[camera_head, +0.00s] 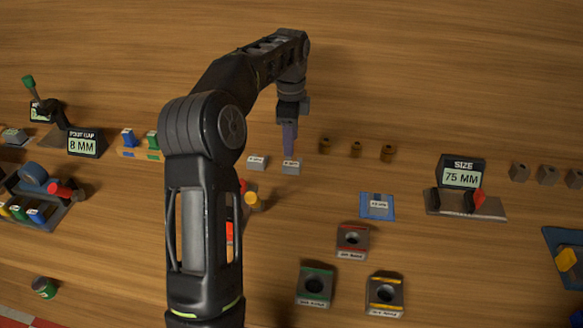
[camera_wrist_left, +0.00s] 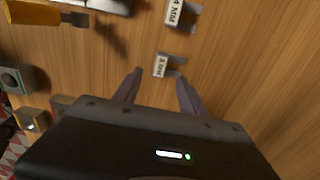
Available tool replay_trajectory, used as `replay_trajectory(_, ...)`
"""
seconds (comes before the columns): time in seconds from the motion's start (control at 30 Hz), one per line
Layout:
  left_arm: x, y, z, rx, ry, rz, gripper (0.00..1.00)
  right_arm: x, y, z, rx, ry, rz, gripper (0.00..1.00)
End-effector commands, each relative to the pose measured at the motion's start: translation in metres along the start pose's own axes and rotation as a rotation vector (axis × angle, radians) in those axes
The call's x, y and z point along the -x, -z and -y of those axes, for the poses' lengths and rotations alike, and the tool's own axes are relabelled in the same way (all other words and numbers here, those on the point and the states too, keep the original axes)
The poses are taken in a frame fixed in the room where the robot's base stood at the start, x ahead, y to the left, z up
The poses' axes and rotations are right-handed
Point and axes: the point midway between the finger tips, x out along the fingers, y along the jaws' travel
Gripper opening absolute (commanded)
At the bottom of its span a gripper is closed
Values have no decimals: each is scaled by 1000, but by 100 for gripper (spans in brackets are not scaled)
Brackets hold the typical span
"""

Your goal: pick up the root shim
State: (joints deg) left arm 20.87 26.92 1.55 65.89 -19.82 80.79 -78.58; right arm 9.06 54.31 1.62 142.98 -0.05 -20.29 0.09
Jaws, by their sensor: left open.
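Two small grey shims with white labels lie on the wooden table. One shim (camera_head: 291,168) is just below my left gripper (camera_head: 289,153) in the head view; the other shim (camera_head: 257,163) lies a little to its left. In the left wrist view, the nearer shim (camera_wrist_left: 165,66) has a small label that looks like 3 or 8 MM. It lies just ahead of the gap between the spread, empty fingers of my left gripper (camera_wrist_left: 160,82). The farther shim (camera_wrist_left: 178,14) there reads 4 MM. Whether the fingertips touch the table is unclear. My right gripper is not in view.
A display (camera_head: 85,143) reads 8 MM at left, and a size display (camera_head: 462,172) reads 75 MM at right. Brown pegs (camera_head: 356,149) stand behind. A blue card (camera_head: 377,206) and holed blocks (camera_head: 352,241) lie to the front right. A yellow-handled tool (camera_wrist_left: 45,14) is near the shims.

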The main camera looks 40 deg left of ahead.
Motion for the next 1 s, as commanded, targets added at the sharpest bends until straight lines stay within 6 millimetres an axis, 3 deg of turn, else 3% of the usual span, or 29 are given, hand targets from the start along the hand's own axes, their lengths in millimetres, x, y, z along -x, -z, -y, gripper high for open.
replay_trajectory(0.2, -2, 0, 0, 0, -1, 0, 49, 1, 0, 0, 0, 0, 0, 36)
replay_trajectory(0.47, -25, 0, 0, 0, -1, 0, 49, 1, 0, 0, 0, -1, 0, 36)
replay_trajectory(0.8, -28, 0, 0, 0, -1, 0, 49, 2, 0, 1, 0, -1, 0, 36)
replay_trajectory(1.0, -50, 1, 0, -1, -5, 0, 49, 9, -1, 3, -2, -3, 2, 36)
